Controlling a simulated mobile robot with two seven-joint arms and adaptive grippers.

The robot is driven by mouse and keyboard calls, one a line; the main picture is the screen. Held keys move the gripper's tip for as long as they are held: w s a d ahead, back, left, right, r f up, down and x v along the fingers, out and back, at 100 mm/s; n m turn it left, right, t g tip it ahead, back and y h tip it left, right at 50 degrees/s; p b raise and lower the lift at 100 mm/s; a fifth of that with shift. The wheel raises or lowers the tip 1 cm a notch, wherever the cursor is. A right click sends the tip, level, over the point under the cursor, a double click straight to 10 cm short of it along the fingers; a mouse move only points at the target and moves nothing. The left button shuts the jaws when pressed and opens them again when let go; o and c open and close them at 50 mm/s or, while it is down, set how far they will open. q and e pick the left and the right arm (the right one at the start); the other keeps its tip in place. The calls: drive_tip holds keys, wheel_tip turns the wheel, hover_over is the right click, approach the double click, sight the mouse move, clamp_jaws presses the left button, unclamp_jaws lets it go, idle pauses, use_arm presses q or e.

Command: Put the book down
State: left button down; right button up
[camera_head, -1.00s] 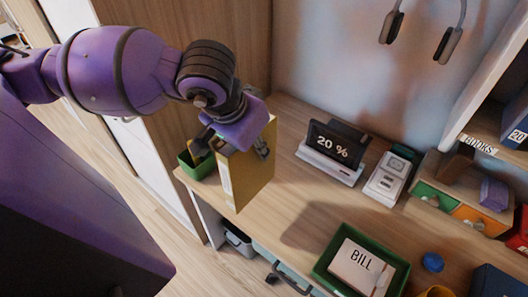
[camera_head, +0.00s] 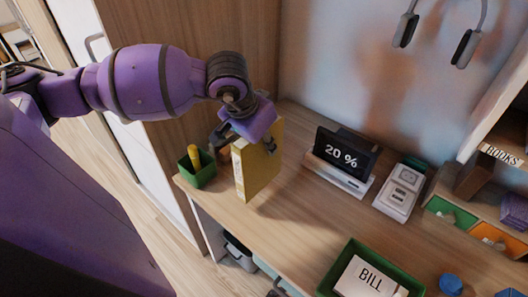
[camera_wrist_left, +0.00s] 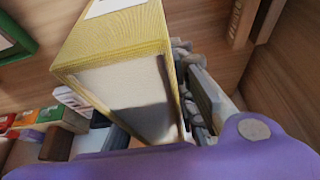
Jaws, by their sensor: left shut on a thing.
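The yellow book (camera_head: 258,166) is upright, with its pale spine facing the desk's front edge. My left gripper (camera_head: 246,139) is shut on its upper part from above. The book's lower edge is at or just above the wooden desk (camera_head: 300,215); I cannot tell if it touches. In the left wrist view the book (camera_wrist_left: 125,50) fills the middle, with its pale page side showing, and a finger of my left gripper (camera_wrist_left: 195,90) lies along its right side. My right gripper is not in view.
A green pot (camera_head: 198,173) with a yellow object stands just left of the book. A "20 %" display (camera_head: 341,160) and a white device (camera_head: 400,190) stand to the right. A green tray (camera_head: 343,262) holds a "BILL" paper. Bare desk lies between book and tray.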

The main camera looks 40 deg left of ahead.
sight(264, 154)
use_arm(q)
drive_tip(key=shift+w+a+f, duration=0.1)
drive_tip(key=shift+w+f, duration=0.1)
drive_tip(key=shift+f, duration=0.8)
drive_tip(key=shift+w+a+f, duration=0.1)
drive_tip(key=shift+w+f, duration=0.05)
drive_tip(key=shift+f, duration=0.8)
drive_tip(key=shift+f, duration=0.25)
drive_tip(key=c, duration=1.5)
unclamp_jaws()
drive_tip(key=shift+o, duration=0.2)
